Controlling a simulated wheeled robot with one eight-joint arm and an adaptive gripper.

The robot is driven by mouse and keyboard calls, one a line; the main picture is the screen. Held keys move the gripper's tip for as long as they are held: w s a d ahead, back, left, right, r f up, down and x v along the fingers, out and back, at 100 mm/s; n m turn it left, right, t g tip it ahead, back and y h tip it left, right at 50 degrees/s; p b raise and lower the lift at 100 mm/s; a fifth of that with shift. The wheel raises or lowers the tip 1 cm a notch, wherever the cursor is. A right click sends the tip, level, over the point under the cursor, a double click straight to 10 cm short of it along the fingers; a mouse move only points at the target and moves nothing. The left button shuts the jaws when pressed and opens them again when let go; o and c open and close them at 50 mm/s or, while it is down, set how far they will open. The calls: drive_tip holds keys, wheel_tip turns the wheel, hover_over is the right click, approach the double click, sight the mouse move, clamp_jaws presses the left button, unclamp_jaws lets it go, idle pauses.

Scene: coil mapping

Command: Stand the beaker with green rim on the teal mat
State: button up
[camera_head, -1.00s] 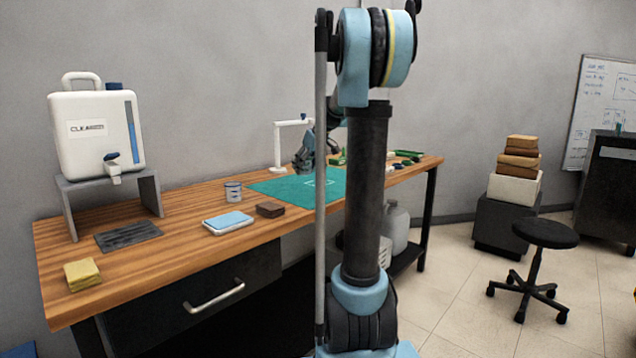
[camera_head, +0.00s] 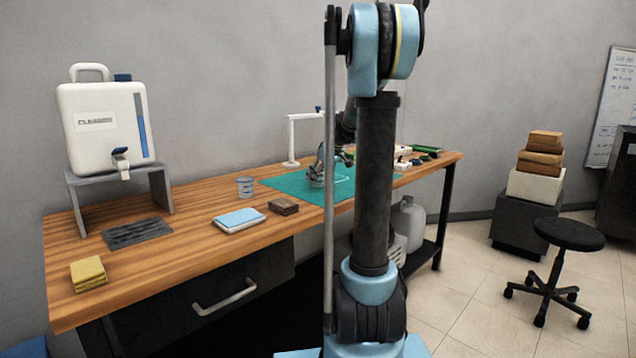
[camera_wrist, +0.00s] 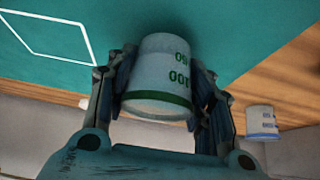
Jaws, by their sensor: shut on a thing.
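The beaker with green rim (camera_wrist: 160,75) is between the two fingers of my gripper (camera_wrist: 158,95) in the wrist view. Its green rim faces the camera and green numbers show on its side. In the head view my gripper (camera_head: 318,168) is over the teal mat (camera_head: 285,183), with the beaker small and partly hidden. The teal mat fills the upper part of the wrist view (camera_wrist: 200,25) and bears a white outlined shape. I cannot tell whether the beaker's base touches the mat.
A second beaker, with blue marks (camera_head: 245,187), stands on the wooden table left of the mat; it also shows in the wrist view (camera_wrist: 261,122). A white stand (camera_head: 291,140) is behind the mat. A brown block (camera_head: 284,206) and a blue-topped pad (camera_head: 239,220) lie in front.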

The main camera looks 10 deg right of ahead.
drive_tip(key=shift+f, duration=0.75)
drive_tip(key=o, duration=1.1)
drive_tip(key=shift+c, duration=0.2)
drive_tip(key=v, duration=1.2)
drive_tip(key=s+a+f+m+g+h, duration=0.1)
drive_tip(key=s+f+m, duration=0.1)
drive_tip(key=s+f, duration=0.6)
drive_tip(key=s+a+f+m+g+h, duration=0.1)
drive_tip(key=s+f, duration=0.7)
drive_tip(key=s, duration=1)
drive_tip(key=s+a+f+m+g+h, duration=0.1)
drive_tip(key=s+f+m, duration=0.3)
drive_tip(key=s+f, duration=0.4)
drive_tip(key=s, duration=0.5)
drive_tip(key=shift+a+h, duration=0.35)
drive_tip(key=shift+h, duration=0.05)
